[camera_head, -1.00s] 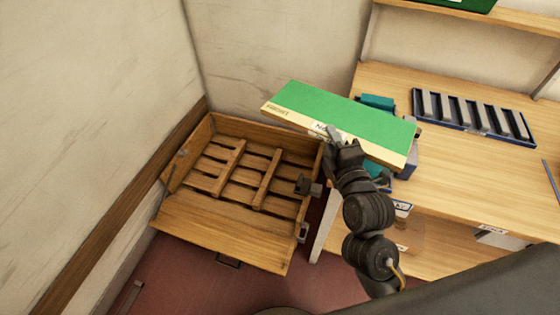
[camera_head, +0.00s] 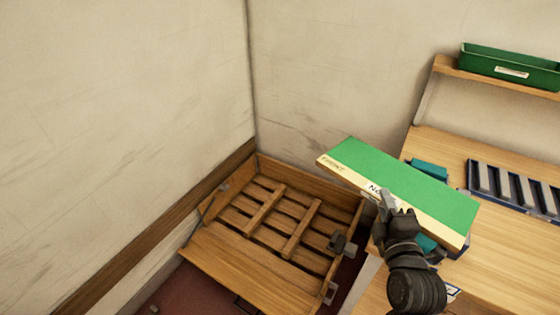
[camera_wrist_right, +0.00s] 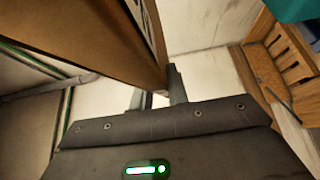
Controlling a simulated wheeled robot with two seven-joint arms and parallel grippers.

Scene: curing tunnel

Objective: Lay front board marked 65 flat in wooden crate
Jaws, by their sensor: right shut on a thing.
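A board with a green top and a cream front edge (camera_head: 400,185) is held up in the air, roughly level and slightly tilted in the picture. A white label on its edge is partly covered by my gripper; only its first letters show and the number 65 cannot be read. My right gripper (camera_head: 387,203) is shut on the board's near edge. In the right wrist view a brown face of the held board (camera_wrist_right: 85,35) rises beside my fingers (camera_wrist_right: 155,98). The wooden crate (camera_head: 228,259) stands low to the left of the board, its slatted bottom visible and empty. My left gripper is not in view.
A wooden workbench (camera_head: 440,147) stands on the right, with a dark slotted rack (camera_head: 510,190) and teal pieces (camera_head: 430,170) on it. A green bin (camera_head: 510,67) sits on the shelf above. Walls close off the crate's left and back. Metal latches (camera_head: 340,243) stick out at the crate's right side.

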